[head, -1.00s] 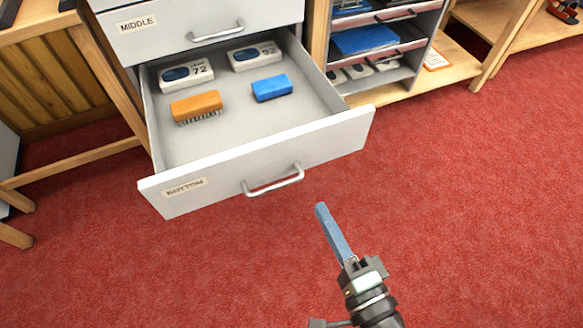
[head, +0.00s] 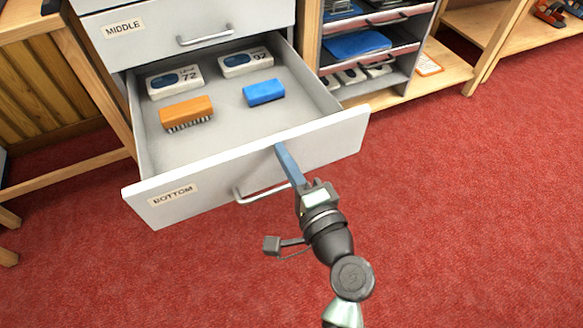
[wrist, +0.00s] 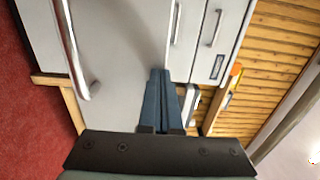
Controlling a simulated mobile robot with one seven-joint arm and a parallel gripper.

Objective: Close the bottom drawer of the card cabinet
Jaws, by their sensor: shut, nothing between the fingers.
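The bottom drawer (head: 334,145) of the white card cabinet (head: 190,22) stands pulled well out, its front labelled BOTTOM. Its bar handle (head: 250,195) is partly hidden behind my gripper. I cannot tell whether the tips touch the front. In the wrist view the fingertips (wrist: 160,72) overlap the pale drawer front (wrist: 125,45), with the handle (wrist: 75,50) to the left.
The middle drawer (head: 150,28) above is shut. A wooden shelf unit with grey trays (head: 375,60) stands to the right of the cabinet, and a wooden bench leg (head: 95,85) to the left. Red carpet (head: 460,190) in front is clear.

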